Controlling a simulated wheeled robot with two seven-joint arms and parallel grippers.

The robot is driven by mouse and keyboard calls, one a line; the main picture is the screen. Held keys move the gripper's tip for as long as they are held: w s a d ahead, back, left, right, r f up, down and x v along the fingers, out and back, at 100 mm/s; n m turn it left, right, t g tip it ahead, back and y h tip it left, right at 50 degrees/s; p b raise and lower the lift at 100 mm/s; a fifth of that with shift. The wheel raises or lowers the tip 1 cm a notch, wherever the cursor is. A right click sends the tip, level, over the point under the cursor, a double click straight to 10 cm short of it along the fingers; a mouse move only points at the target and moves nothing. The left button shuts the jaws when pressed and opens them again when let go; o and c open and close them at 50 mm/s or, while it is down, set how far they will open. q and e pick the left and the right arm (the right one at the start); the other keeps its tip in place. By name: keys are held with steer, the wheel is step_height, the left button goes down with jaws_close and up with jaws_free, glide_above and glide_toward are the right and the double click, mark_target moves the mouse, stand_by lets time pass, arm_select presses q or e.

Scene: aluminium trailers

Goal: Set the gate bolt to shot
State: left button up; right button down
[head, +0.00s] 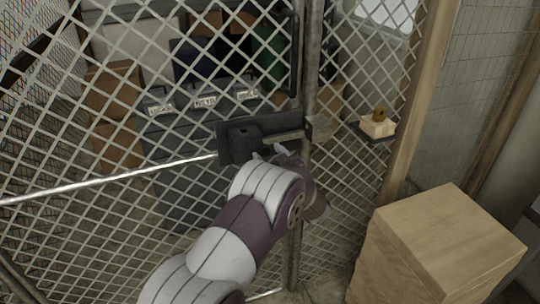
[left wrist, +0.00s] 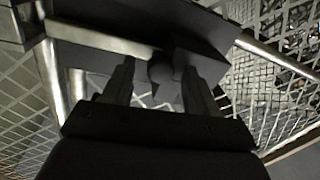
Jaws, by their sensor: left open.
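The gate bolt's dark plate (head: 228,128) is fixed on the mesh gate in the head view, with a dark block on it. The bolt's metal rod (head: 290,135) runs right from it towards a grey keeper (head: 319,127) on the post; I cannot tell whether its end sits inside. My left gripper (head: 268,153) is just below the bolt, partly hidden by my own arm. In the left wrist view the open left gripper (left wrist: 158,78) has its fingers on either side of a dark knob (left wrist: 161,67), apparently not gripping it. The rod (left wrist: 100,38) shows behind. My right gripper is out of view.
A wooden crate (head: 450,235) stands at lower right. A small shelf (head: 372,134) holds a padlock-like item (head: 380,117) on a pale block. Behind the mesh are dark bins (head: 205,115) and cardboard boxes (head: 112,90). A steel post (head: 311,60) stands beside the bolt.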

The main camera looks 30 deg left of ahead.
arm_select(q)
jaws_close()
steer(key=w+d, duration=0.4)
steer(key=shift+w+r, duration=0.1)
steer(key=shift+w, duration=0.15)
steer(key=shift+c, duration=1.8)
jaws_free()
steer(key=o, duration=0.4)
steer(key=shift+w, duration=0.1)
steer(key=shift+c, duration=0.2)
steer(key=shift+d, duration=0.1)
